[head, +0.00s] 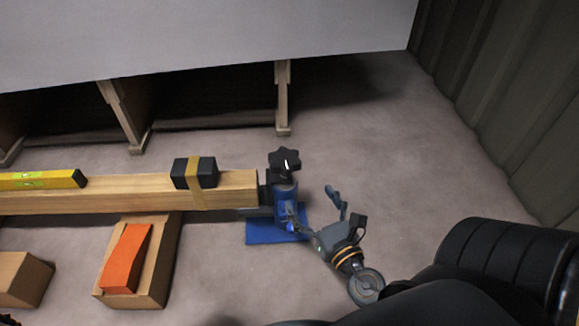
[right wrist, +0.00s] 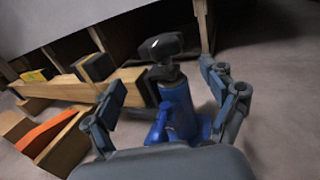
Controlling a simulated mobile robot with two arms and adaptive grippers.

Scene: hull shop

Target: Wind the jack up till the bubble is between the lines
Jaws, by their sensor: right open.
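The blue jack (head: 286,203) stands upright on its blue base plate at the right end of a long wooden beam. A black star-shaped knob (head: 285,161) tops it; the knob also shows in the right wrist view (right wrist: 161,46). The yellow level (head: 42,180) lies on the beam at the left; its bubble is too small to read. My right gripper (head: 315,210) is open beside the jack, on its near right side. In the right wrist view the blue jack body (right wrist: 179,110) shows between the spread fingers, below the knob. My left gripper is not in view.
A black block (head: 194,172) is strapped on the beam (head: 120,192). An orange wedge (head: 126,257) lies on a wooden block below the beam. Wooden posts (head: 283,98) stand under the pale hull behind.

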